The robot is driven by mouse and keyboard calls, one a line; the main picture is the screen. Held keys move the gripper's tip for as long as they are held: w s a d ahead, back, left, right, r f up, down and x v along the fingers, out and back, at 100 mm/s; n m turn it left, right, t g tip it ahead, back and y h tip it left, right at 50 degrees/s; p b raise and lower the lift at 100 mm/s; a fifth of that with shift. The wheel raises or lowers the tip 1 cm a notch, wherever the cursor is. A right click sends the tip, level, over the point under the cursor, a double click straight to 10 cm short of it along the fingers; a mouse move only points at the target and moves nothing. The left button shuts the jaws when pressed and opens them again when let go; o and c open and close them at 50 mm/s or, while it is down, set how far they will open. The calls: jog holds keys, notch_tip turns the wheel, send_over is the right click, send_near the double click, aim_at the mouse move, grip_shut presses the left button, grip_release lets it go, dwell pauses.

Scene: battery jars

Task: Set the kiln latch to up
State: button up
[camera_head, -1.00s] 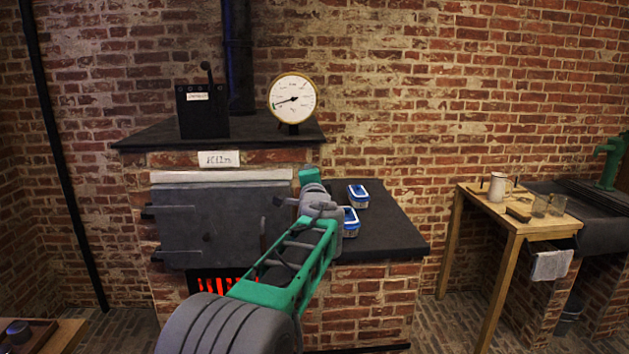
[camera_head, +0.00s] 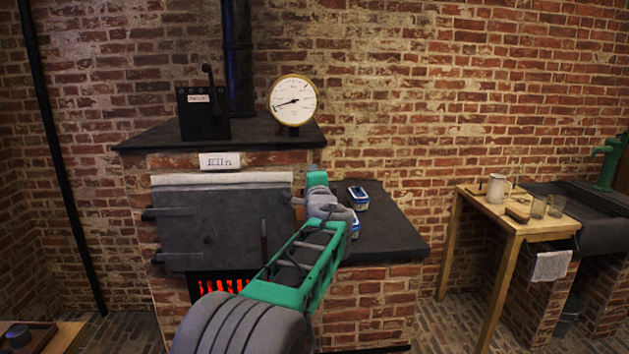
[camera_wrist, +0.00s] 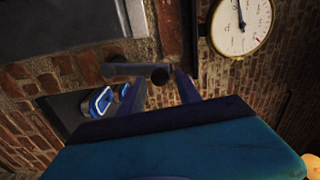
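The kiln's grey door (camera_head: 222,232) is shut, below a "Kiln" label. A dark upright bar (camera_head: 264,241) hangs on its right part and looks like the latch handle, pointing down. My gripper (camera_head: 299,202) is at the door's right edge, up and to the right of that bar. In the wrist view, my gripper (camera_wrist: 161,84) has its two dark fingers apart, so it is open. A grey bar with a dark round end (camera_wrist: 130,71) appears in front of and partly between the fingertips. I cannot tell whether they touch it.
A black box with an upright lever (camera_head: 203,112) and a round gauge (camera_head: 293,102) stand on the kiln top. Blue-and-white boxes (camera_head: 357,197) sit on the dark ledge (camera_head: 395,230) right of my arm. A wooden table (camera_head: 515,222) stands further right.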

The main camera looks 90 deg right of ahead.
jog(key=shift+o, duration=0.7)
jog(key=s+a+b, duration=0.1)
jog(key=a+b, duration=0.1)
jog(key=a, duration=0.5)
jog(key=shift+s+a, duration=0.15)
jog(key=shift+a, duration=0.2)
